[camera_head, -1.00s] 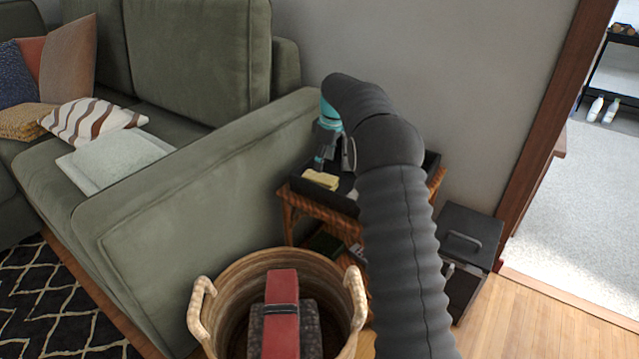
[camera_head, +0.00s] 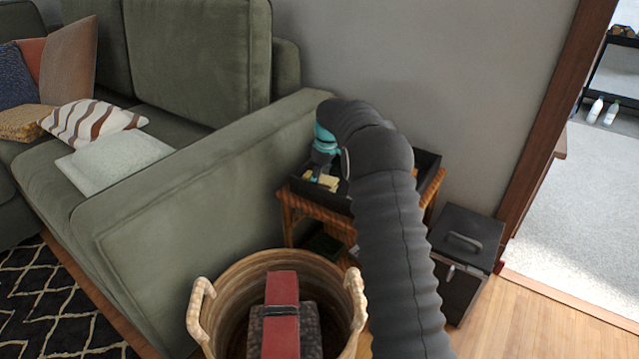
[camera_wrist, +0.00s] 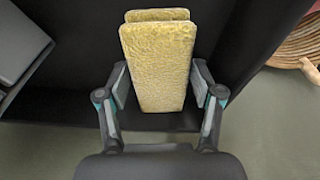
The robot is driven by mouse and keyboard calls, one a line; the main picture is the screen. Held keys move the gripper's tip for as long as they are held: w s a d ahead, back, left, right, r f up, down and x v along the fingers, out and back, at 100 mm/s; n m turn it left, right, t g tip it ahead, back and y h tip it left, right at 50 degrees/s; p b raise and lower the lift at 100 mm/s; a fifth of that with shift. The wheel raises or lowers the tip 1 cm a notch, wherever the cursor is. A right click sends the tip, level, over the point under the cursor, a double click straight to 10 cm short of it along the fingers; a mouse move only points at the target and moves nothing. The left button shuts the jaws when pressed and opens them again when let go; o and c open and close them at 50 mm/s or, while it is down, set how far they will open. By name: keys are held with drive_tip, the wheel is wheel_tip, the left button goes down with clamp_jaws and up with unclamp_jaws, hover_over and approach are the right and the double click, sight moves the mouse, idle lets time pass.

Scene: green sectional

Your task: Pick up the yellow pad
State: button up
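The yellow pad (camera_wrist: 158,68) lies in the black tray (camera_head: 429,167) on the small wooden side table. In the wrist view it has a rough, sponge-like face, and a second yellow edge shows behind its far end. In the head view, part of the pad (camera_head: 328,183) shows beneath my gripper (camera_head: 318,178). In the wrist view my gripper (camera_wrist: 159,84) is open, with one finger on each side of the pad and narrow gaps beside it. Whether either finger touches the pad cannot be told. My arm hides part of the tray.
The green sofa arm (camera_head: 200,185) stands left of the side table (camera_head: 320,212), with the wall behind. A woven basket (camera_head: 235,290) holding a red-topped item is in front. A dark box (camera_head: 468,235) with a handle stands at right. A grey object (camera_wrist: 20,45) lies left in the wrist view.

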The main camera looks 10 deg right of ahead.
sight(321, 178)
drive_tip(key=c, duration=0.5)
drive_tip(key=shift+o, duration=0.2)
drive_tip(key=shift+s+d+r, duration=0.1)
drive_tip(key=shift+d+r, duration=0.05)
drive_tip(key=shift+r, duration=0.25)
wheel_tip(321, 178, up, 6)
drive_tip(key=shift+r+p, duration=0.1)
drive_tip(key=shift+p, duration=0.2)
drive_tip(key=s+d+b, duration=0.1)
drive_tip(key=s+d, duration=1.3)
drive_tip(key=shift+b, duration=0.4)
